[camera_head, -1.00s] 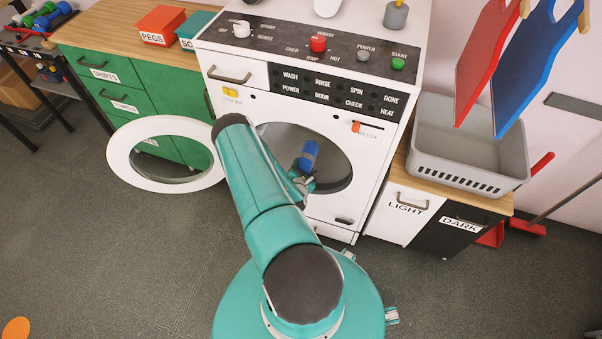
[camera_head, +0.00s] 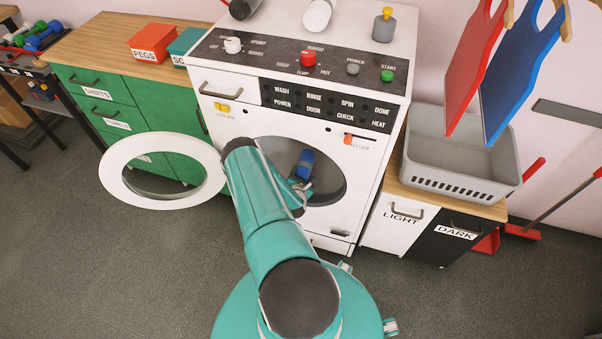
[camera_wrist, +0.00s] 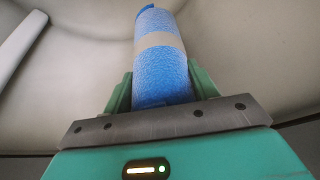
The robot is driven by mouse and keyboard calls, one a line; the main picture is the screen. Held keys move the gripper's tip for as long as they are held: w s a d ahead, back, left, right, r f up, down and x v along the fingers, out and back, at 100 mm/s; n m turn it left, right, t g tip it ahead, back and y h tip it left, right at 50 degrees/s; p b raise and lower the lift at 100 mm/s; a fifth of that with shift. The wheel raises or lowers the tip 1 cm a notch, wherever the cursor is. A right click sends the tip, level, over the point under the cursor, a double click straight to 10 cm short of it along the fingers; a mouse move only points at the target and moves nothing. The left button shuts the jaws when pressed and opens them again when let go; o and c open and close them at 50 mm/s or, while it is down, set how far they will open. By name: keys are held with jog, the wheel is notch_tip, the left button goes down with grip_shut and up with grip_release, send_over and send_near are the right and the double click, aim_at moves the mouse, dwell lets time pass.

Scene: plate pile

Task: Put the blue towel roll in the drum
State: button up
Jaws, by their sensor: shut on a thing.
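The blue towel roll (camera_head: 304,163) with a pale band round it is in my gripper (camera_head: 302,184), at the round opening of the washing machine. In the wrist view the roll (camera_wrist: 163,82) stands out from between the green fingers of my gripper (camera_wrist: 160,88), which are shut on its lower end. The drum (camera_head: 332,187) is the dark round hollow in the front of the white machine; its pale inner wall (camera_wrist: 85,60) fills the wrist view around the roll. My arm hides the opening's left side. The round white door (camera_head: 113,166) hangs open on the left.
A green cabinet (camera_head: 98,116) with drawers stands behind the open door. A grey basket (camera_head: 440,178) sits on the light and dark bins at the right. A red board (camera_head: 473,70) and a blue board (camera_head: 520,75) hang above it. The floor in front is clear.

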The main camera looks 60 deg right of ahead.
jog(key=shift+f, duration=0.45)
jog(key=o, duration=1.2)
jog(key=shift+c, duration=0.2)
jog(key=shift+a, duration=0.1)
jog(key=v, duration=1.3)
jog(key=shift+a+r, duration=0.15)
jog(key=shift+a, duration=0.15)
